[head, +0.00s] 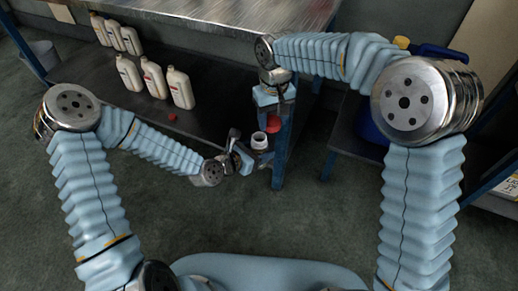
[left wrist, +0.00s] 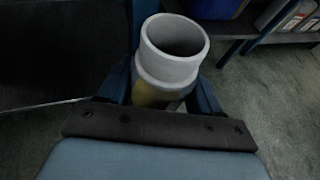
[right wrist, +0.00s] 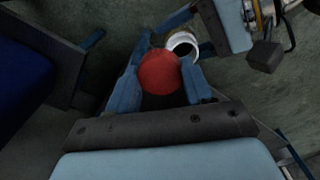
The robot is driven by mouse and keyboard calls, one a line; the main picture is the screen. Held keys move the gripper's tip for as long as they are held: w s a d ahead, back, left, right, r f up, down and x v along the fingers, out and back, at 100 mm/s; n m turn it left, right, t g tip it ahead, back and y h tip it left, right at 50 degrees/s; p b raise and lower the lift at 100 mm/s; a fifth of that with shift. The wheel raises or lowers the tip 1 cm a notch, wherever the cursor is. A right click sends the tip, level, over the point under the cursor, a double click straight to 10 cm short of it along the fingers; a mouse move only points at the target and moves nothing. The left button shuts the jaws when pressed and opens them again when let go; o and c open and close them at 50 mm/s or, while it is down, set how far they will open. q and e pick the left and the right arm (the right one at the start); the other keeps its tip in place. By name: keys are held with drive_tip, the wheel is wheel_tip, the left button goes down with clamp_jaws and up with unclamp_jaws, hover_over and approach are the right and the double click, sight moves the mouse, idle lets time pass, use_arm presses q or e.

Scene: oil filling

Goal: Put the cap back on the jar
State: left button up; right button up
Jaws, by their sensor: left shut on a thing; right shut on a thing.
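The jar (head: 259,141) is an open white-mouthed container, upright, with its opening facing up. My left gripper (head: 250,151) is shut on the jar below its neck. In the left wrist view the jar (left wrist: 172,50) stands between the fingers with its wide mouth uncovered; its lower body is hidden. The red cap (head: 273,124) is in my right gripper (head: 272,117), just above and beside the jar. In the right wrist view the cap (right wrist: 159,72) is between the fingers, and the jar's rim (right wrist: 182,44) shows just beyond it, partly covered by the cap.
Several white bottles (head: 154,78) stand on the dark lower shelf (head: 120,95) at left. A small red cap-like object (head: 172,117) lies near the shelf's front. A blue table leg (head: 281,160) stands close behind the grippers. A blue container (head: 440,54) is at upper right.

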sight(260, 138)
drive_tip(key=shift+s+a+r+n, duration=0.15)
drive_tip(key=shift+a+r, duration=0.1)
drive_tip(key=shift+a, duration=0.3)
drive_tip(key=shift+s+a+r+n, duration=0.1)
drive_tip(key=shift+a+r, duration=0.2)
drive_tip(key=shift+a, duration=0.3)
drive_tip(key=shift+s+a+r+n, duration=0.15)
drive_tip(key=shift+a+r, duration=0.1)
drive_tip(key=shift+a, duration=0.3)
drive_tip(key=shift+f, duration=0.15)
drive_tip(key=shift+f, duration=1.9)
drive_tip(key=shift+f, duration=0.1)
drive_tip(key=shift+f, duration=0.75)
drive_tip(key=shift+f, duration=0.6)
